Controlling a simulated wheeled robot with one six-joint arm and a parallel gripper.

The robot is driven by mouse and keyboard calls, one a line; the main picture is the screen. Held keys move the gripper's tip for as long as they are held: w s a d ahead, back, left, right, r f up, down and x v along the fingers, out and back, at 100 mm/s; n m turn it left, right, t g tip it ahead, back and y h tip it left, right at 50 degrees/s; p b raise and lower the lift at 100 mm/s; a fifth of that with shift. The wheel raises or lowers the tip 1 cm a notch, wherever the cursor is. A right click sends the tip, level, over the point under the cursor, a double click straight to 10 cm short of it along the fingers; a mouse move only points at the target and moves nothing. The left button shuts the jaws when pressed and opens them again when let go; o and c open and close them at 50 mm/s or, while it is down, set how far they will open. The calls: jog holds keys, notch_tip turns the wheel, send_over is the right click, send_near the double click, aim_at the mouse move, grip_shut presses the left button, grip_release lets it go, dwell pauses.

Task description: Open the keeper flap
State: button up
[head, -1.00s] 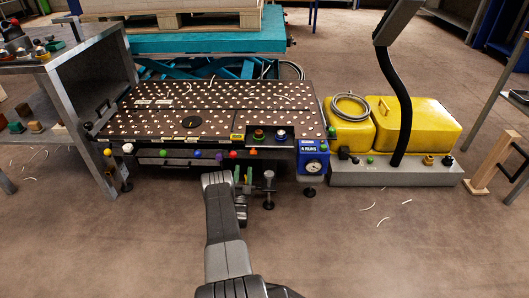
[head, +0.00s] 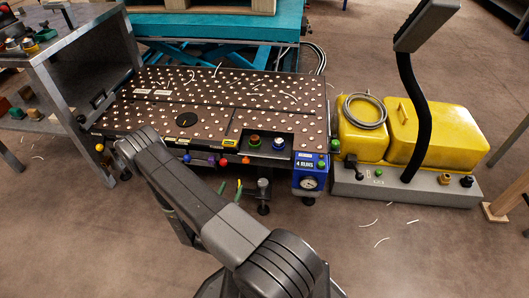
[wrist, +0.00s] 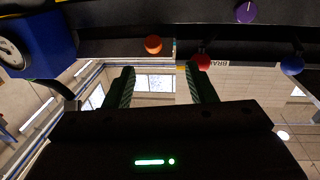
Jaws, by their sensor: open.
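My gripper (wrist: 160,82) shows in the wrist view with two green-lined fingers apart and nothing between them. It points upward, below the front edge of the dark ball-studded table (head: 195,95). In the head view its green fingertips (head: 230,189) stand just in front of that edge, beside my arm. In the wrist view an orange knob (wrist: 153,45) lies beyond the gap between the fingers. A red knob (wrist: 201,62) is by the right finger. I cannot tell which part is the keeper flap; my arm hides the table's front left.
A blue gauge box (head: 310,172) hangs at the table's front right corner. Yellow tanks (head: 430,130) on a grey base stand to the right. A grey shelf unit (head: 85,50) stands left. A teal lift (head: 215,28) is behind. The floor at front right is mostly clear.

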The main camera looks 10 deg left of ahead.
aim_at(245, 162)
jog(key=shift+n, duration=0.3)
jog(key=w+d+b, duration=0.1)
jog(key=w, duration=0.3)
jog(key=w+d, duration=0.1)
jog(key=w, duration=0.3)
jog(key=w+d+r+b, duration=0.1)
jog(key=w, duration=0.3)
jog(key=shift+w+d+b, duration=0.2)
jog(key=shift+w+b, duration=0.15)
jog(key=c, duration=1)
